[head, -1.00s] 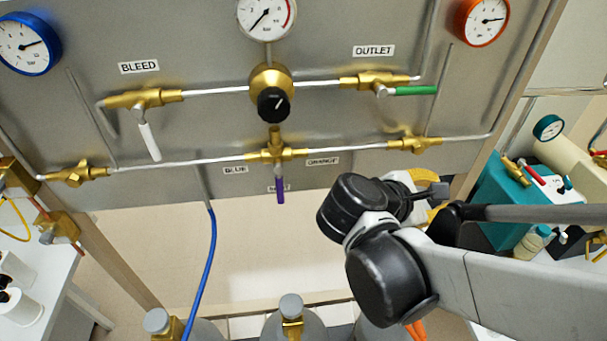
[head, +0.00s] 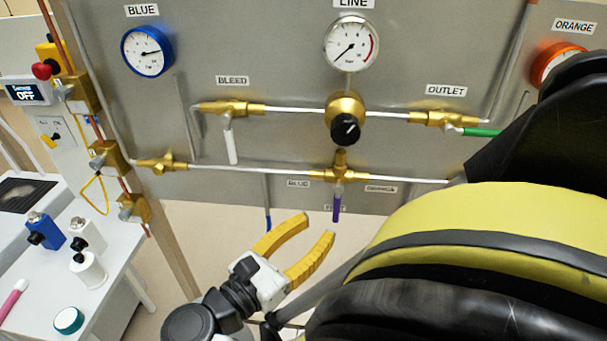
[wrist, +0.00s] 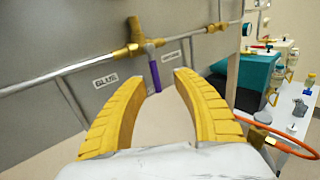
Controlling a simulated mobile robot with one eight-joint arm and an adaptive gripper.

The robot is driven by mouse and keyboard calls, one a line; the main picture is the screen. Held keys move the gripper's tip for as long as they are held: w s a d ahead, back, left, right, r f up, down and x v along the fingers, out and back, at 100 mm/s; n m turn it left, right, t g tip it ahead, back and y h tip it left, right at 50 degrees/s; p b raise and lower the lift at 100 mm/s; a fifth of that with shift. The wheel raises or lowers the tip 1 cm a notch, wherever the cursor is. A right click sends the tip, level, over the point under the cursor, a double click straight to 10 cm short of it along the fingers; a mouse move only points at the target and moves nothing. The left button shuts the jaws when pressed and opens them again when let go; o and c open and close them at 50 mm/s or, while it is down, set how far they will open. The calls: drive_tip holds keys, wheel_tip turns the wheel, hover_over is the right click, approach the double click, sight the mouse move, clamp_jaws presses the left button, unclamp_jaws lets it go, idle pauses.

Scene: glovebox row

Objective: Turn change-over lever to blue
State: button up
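The change-over lever (head: 337,207) has a purple handle and hangs straight down from a brass valve (head: 338,173) on the grey panel. The label BLUE (head: 298,184) is left of it and ORANGE (head: 381,189) right of it; the label below is partly hidden by the handle. My gripper (head: 320,226) has yellow fingers spread open and empty, just below and left of the lever in the head view. In the wrist view the purple lever (wrist: 154,76) shows between and beyond the open fingertips (wrist: 156,76), apart from them.
The panel also bears a BLEED valve with a white handle (head: 230,146), an OUTLET valve with a green handle (head: 482,133), a black regulator knob (head: 345,129) and gauges. A side table (head: 100,260) with bottles stands left. My arm hides the right of the head view.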

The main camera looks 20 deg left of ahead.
sight(335, 205)
drive_tip(key=x, duration=0.3)
drive_tip(key=b+x, duration=0.1)
drive_tip(key=x, duration=0.2)
drive_tip(key=a+b+x, duration=0.1)
drive_tip(key=x, duration=0.2)
drive_tip(key=shift+w+f, duration=0.2)
drive_tip(key=shift+w, duration=0.1)
drive_tip(key=shift+y, duration=0.3)
clamp_jaws()
